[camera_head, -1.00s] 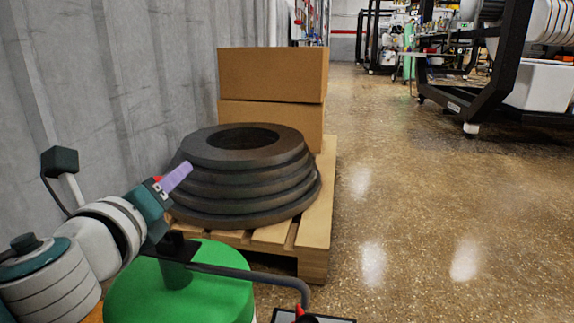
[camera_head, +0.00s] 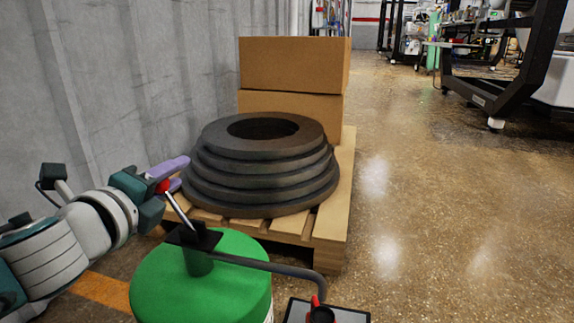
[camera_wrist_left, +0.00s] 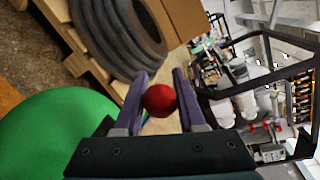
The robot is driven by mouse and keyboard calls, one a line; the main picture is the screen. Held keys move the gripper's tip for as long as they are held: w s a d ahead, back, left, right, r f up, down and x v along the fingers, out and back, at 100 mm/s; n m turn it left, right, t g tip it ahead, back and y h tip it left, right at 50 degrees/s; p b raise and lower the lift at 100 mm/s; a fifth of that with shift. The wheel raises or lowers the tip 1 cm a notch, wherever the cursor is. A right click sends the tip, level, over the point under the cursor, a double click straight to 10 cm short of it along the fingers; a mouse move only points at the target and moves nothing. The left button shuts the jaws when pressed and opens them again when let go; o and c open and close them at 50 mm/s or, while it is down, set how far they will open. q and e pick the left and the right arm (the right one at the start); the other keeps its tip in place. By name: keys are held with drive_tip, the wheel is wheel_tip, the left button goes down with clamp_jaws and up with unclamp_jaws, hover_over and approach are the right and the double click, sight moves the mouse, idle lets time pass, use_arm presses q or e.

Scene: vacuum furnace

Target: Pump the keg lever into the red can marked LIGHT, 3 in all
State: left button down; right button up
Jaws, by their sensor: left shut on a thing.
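The green keg (camera_head: 200,282) stands at the bottom, with a dark pump head and a bent grey spout pipe (camera_head: 270,266) reaching right. Its thin lever (camera_head: 179,212) tilts up and left to a red ball knob (camera_head: 163,186). My left gripper (camera_head: 170,174), with purple fingers, is shut on this knob. In the left wrist view, the red knob (camera_wrist_left: 160,100) sits between the fingers. A red and black thing (camera_head: 320,312), perhaps the red can, shows under the spout's end at the bottom edge. Most of it is cut off and no marking is readable. My right gripper is not in view.
A wooden pallet (camera_head: 331,232) behind the keg bears stacked dark rings (camera_head: 262,170) and two cardboard boxes (camera_head: 295,64). A grey wall (camera_head: 120,80) runs along the left. The floor (camera_head: 440,210) to the right is clear up to a black frame (camera_head: 500,95).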

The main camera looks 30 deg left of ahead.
use_arm(q)
drive_tip(key=shift+f, duration=0.15)
drive_tip(key=c, duration=0.5)
unclamp_jaws()
drive_tip(key=shift+a, duration=0.1)
drive_tip(key=p+v, duration=0.2)
drive_tip(key=v, duration=0.8)
